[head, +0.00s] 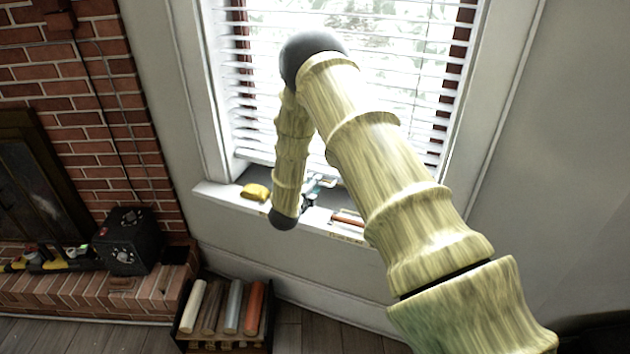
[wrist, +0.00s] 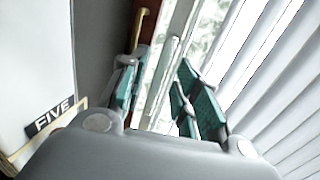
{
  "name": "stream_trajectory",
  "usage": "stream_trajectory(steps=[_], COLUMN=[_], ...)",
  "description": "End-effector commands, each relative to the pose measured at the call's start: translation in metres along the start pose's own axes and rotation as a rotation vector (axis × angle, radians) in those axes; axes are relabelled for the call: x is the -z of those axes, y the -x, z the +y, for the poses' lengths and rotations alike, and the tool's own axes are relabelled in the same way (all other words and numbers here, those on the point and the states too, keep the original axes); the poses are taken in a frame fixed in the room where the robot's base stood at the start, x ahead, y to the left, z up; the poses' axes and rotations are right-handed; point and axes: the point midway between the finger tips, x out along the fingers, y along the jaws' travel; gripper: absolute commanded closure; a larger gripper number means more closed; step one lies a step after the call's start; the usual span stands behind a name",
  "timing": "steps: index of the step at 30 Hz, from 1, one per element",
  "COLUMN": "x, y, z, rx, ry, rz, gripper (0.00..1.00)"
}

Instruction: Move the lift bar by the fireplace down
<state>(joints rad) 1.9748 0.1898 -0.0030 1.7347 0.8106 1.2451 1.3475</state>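The window blind (head: 400,80) hangs beside the brick fireplace, its slats lowered to a little above the sill. A pale narrow rail (wrist: 168,80), which looks like the blind's lift bar at its bottom edge, runs between my fingers in the wrist view; I cannot tell whether it touches either pad. My gripper (wrist: 160,98), with green finger pads, is open. In the head view my gripper (head: 312,190) is small, low over the window sill, and partly hidden by my forearm. The blind's slats also fill the right of the wrist view (wrist: 270,60).
A yellow object (head: 256,192) and a reddish item (head: 347,218) lie on the sill (head: 225,196). A label reading FIVE (wrist: 55,116) shows at left. A black box (head: 128,240) stands on the brick hearth (head: 110,298). A crate of rolls (head: 222,340) stands below the window.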

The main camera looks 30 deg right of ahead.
Motion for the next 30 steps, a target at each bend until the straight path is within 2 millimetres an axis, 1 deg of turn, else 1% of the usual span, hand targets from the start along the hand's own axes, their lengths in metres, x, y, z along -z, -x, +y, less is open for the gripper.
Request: stream_trajectory(steps=[3,6,10,17,20,22,23,30], x=[0.0,0.0,0.0,0.0,0.0,0.0,0.0,0.0], y=[-0.012,-0.018,-0.022,-0.022,-0.022,-0.022,-0.022,-0.022], z=[0.0,0.0,0.0,0.0,0.0,0.0,0.0,0.001], rx=[0.001,0.0,0.001,0.0,0.0,0.0,0.0,0.0], ry=[0.0,0.0,0.001,0.0,0.0,0.0,0.0,0.0], rz=[0.001,0.0,0.0,0.0,0.0,-0.001,-0.001,-0.001], gripper=[0.68,0.68,0.68,0.68,0.85,0.97,1.0,1.0])
